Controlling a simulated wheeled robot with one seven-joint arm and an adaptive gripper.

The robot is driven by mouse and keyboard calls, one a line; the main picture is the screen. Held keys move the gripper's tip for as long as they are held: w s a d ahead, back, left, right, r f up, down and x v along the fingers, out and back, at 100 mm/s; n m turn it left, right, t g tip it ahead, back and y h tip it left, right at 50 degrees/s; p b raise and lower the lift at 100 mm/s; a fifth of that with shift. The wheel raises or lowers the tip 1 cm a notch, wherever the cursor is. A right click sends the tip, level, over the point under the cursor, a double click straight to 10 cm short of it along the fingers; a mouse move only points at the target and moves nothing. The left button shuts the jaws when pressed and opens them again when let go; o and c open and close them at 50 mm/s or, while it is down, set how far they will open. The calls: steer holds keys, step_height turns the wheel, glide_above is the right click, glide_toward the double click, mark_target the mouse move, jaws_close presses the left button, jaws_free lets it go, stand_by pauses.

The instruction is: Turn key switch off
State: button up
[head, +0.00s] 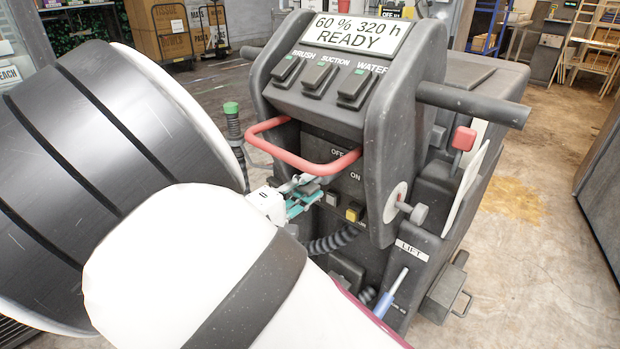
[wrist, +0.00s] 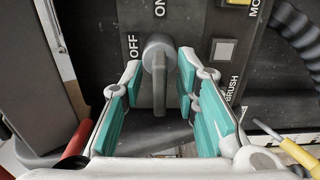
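The grey key switch (wrist: 158,72) is on a dark panel in the wrist view. Its grip lies along the picture's up-down line, with the ON label above it and the OFF label to its upper left. My gripper (wrist: 159,78) has its teal-padded fingers on either side of the key, with visible gaps. It is open. In the head view my gripper (head: 304,197) is at the machine's control panel, below the red bar handle and beside the OFF and ON labels. The key is mostly hidden there behind the fingers.
The floor machine (head: 470,95) has a READY display (head: 350,33) on top. The red bar handle (head: 300,158) juts out just above my gripper. A yellow button (head: 354,212) and hoses are close below. Open floor lies right of the machine.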

jaws_close()
steer(key=n+p, duration=0.2)
steer(key=p, duration=0.1)
steer(key=shift+r+n, duration=0.1)
steer(key=shift+n, duration=0.3)
steer(key=n+p, duration=0.4)
steer(key=shift+s+p, duration=0.1)
steer(key=shift+p, duration=0.3)
steer(key=n+p, duration=0.4)
steer(key=n, duration=0.3)
steer(key=n+p, duration=0.1)
steer(key=n, duration=0.1)
steer(key=n+p, duration=0.1)
steer(key=n, duration=0.1)
steer(key=shift+f, duration=0.25)
